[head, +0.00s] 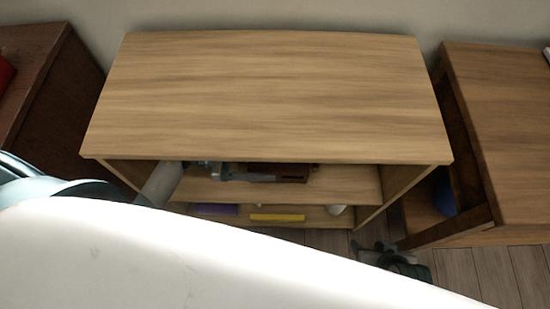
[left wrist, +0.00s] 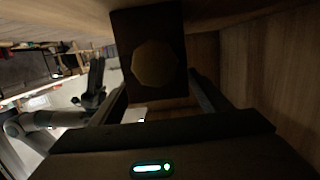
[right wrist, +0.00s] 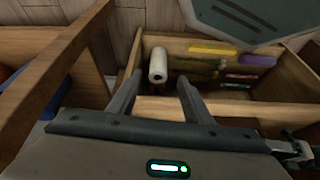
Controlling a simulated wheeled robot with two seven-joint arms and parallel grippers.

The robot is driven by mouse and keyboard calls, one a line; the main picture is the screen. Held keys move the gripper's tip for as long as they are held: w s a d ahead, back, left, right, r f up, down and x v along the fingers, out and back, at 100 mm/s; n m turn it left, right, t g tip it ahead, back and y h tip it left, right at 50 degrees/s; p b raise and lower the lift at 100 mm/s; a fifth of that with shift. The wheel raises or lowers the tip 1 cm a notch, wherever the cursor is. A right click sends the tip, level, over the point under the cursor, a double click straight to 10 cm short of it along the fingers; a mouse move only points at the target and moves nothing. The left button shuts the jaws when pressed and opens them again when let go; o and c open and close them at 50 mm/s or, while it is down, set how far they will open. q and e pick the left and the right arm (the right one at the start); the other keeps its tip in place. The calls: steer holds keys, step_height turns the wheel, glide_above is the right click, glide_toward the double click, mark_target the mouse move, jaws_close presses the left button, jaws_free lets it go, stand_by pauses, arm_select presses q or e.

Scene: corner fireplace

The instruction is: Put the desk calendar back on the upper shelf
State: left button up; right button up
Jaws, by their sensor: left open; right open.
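A dark brown block (left wrist: 150,25) with a lighter eight-sided face stands in the left wrist view, between the fingers of my open left gripper (left wrist: 158,84). I cannot tell for sure that it is the desk calendar. In the head view a dark reddish-brown thing (head: 292,170) lies on the upper shelf (head: 345,184), beside my left gripper (head: 262,177), partly hidden under the unit's top. Whether the fingers touch it is not clear. My right gripper (head: 398,260) is open and empty, low in front of the unit's right side; it also shows in the right wrist view (right wrist: 160,80).
The wooden unit's top (head: 265,95) is bare. Its lower level holds a yellow thing (head: 277,217), a purple thing (head: 217,210) and a white roll (right wrist: 158,65). A wooden table (head: 505,120) stands close on the right, a dark cabinet (head: 50,85) on the left.

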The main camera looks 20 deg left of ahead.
arm_select(q)
steer(key=shift+p+v, duration=0.3)
steer(key=shift+v, duration=1.35)
arm_select(e)
steer(key=shift+s+d+g, duration=0.3)
steer(key=shift+s+d, duration=0.1)
steer(key=shift+d, duration=0.2)
arm_select(q)
steer(key=shift+r+p, duration=0.4)
step_height(320, 180, up, 4)
steer(key=p, duration=0.4)
steer(key=shift+r, duration=0.1)
step_height(320, 180, up, 4)
steer(key=p, duration=0.4)
steer(key=shift+r+p, duration=0.5)
steer(key=shift+p, duration=0.1)
arm_select(e)
step_height(320, 180, down, 18)
steer(key=s+d, duration=0.1)
steer(key=shift+s+d+h, duration=0.15)
steer(key=shift+d+h, duration=0.05)
steer(key=shift+h, duration=0.2)
